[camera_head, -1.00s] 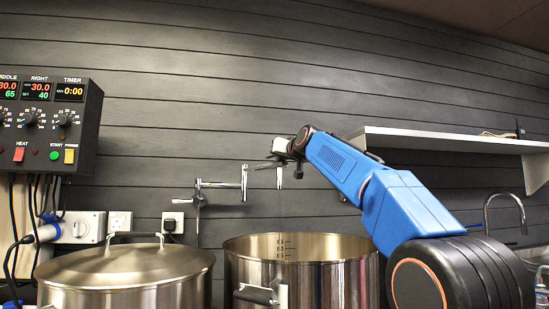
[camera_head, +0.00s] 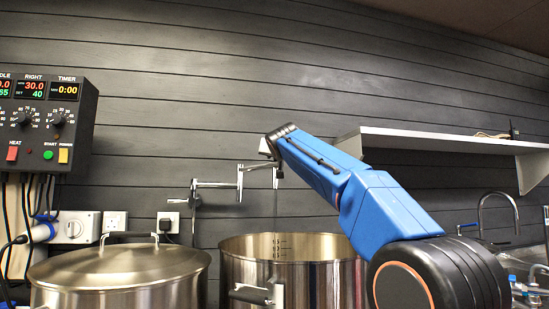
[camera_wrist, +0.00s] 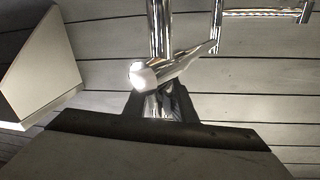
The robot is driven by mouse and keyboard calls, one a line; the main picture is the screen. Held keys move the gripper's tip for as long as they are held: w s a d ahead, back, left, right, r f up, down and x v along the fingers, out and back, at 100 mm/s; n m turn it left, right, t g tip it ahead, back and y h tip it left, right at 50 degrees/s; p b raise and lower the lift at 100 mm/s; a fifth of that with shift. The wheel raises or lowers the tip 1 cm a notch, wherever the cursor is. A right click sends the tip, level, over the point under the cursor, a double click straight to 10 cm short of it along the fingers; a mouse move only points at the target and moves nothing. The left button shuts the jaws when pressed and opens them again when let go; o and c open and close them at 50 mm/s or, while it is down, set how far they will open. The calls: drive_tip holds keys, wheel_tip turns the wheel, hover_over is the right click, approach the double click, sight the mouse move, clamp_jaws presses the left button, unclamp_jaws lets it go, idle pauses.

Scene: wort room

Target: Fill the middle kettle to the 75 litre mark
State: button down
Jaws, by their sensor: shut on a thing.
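An open steel kettle (camera_head: 335,285) stands right of a lidded one; I take it for the middle kettle. Litre marks (camera_head: 281,245) show on its inner back wall, but I cannot read them or the liquid level. The jointed chrome filler tap (camera_head: 215,184) reaches from the wall, its spout (camera_head: 276,178) above this kettle. A thin faint line, apparently water, hangs below the spout. My gripper (camera_wrist: 160,103) is shut on a chrome part of the tap, apparently its lever (camera_wrist: 175,68), which has a pale rounded end. In the head view my arm's end hides the jaws.
The lidded kettle (camera_head: 120,270) stands at the left. A control box (camera_head: 45,120) with displays and knobs hangs on the wall above it. A white shelf (camera_head: 440,142) juts out at right, close behind my arm; a sink tap (camera_head: 498,205) is below it.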

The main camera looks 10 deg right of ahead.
drive_tip(key=shift+d+m+h, duration=0.1)
drive_tip(key=shift+m+h, duration=0.2)
drive_tip(key=shift+h, duration=0.1)
idle(0.3)
drive_tip(key=c, duration=1.8)
unclamp_jaws()
drive_tip(key=shift+s, duration=0.1)
drive_tip(key=s+a, duration=0.3)
drive_tip(key=s, duration=1.4)
drive_tip(key=shift+a, duration=0.15)
